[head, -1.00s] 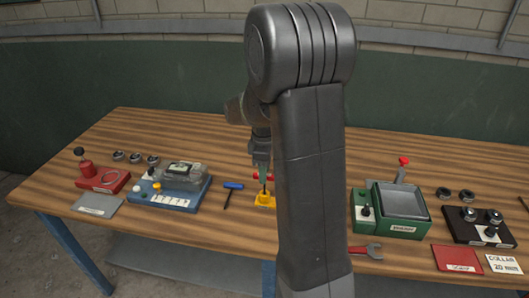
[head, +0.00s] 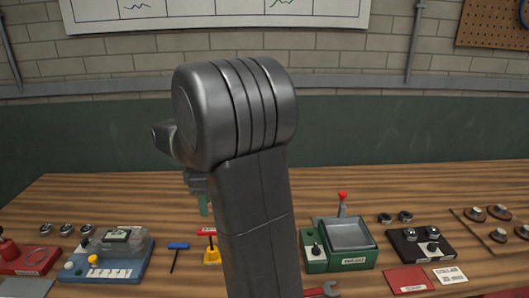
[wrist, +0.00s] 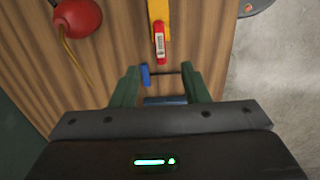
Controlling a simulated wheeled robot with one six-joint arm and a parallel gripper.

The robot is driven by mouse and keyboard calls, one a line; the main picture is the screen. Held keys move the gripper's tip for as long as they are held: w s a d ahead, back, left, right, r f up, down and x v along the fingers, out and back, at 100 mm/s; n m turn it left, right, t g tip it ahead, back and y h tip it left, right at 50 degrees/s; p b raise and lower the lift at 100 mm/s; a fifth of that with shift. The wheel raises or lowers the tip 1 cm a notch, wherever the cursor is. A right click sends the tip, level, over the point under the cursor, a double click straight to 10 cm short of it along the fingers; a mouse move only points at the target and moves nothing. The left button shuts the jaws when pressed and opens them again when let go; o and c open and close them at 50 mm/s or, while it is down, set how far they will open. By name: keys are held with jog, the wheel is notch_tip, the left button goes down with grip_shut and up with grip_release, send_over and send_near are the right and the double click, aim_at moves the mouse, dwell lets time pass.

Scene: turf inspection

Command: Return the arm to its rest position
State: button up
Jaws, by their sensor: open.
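My arm stands in the middle of the head view, its upper link hiding part of the bench. My gripper (wrist: 160,78) shows two green fingers spread apart in the wrist view, with nothing clearly held between them. In the head view one green finger hangs below the wrist, above the bench, and the rest is hidden behind the arm. Below it a red T-handled tool (head: 207,232) stands at a yellow block (head: 212,257). A blue-handled tool (head: 178,246) lies left of the block; its handle (wrist: 146,76) also shows beyond the fingers in the wrist view.
On the wooden bench (head: 120,190), a blue-based device (head: 135,270) and red fixture (head: 25,262) stand left. A green box (head: 350,240) with a tray and a black collar stand (head: 425,250) stand right. A red ball (wrist: 78,18) shows in the wrist view.

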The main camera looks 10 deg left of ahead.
notch_tip(320, 180, down, 14)
jog(key=shift+p, duration=0.4)
jog(key=shift+r, duration=0.4)
jog(key=shift+f, duration=0.1)
notch_tip(320, 180, up, 12)
jog(key=shift+s+r+b, duration=0.1)
jog(key=shift+r+b, duration=0.05)
jog(key=shift+b, duration=0.25)
notch_tip(320, 180, down, 12)
jog(key=shift+f+p, duration=0.1)
jog(key=shift+p, duration=0.3)
jog(key=shift+r+p, duration=0.2)
jog(key=shift+p, duration=0.25)
notch_tip(320, 180, up, 9)
jog(key=p, duration=0.6)
jog(key=shift+f, duration=0.1)
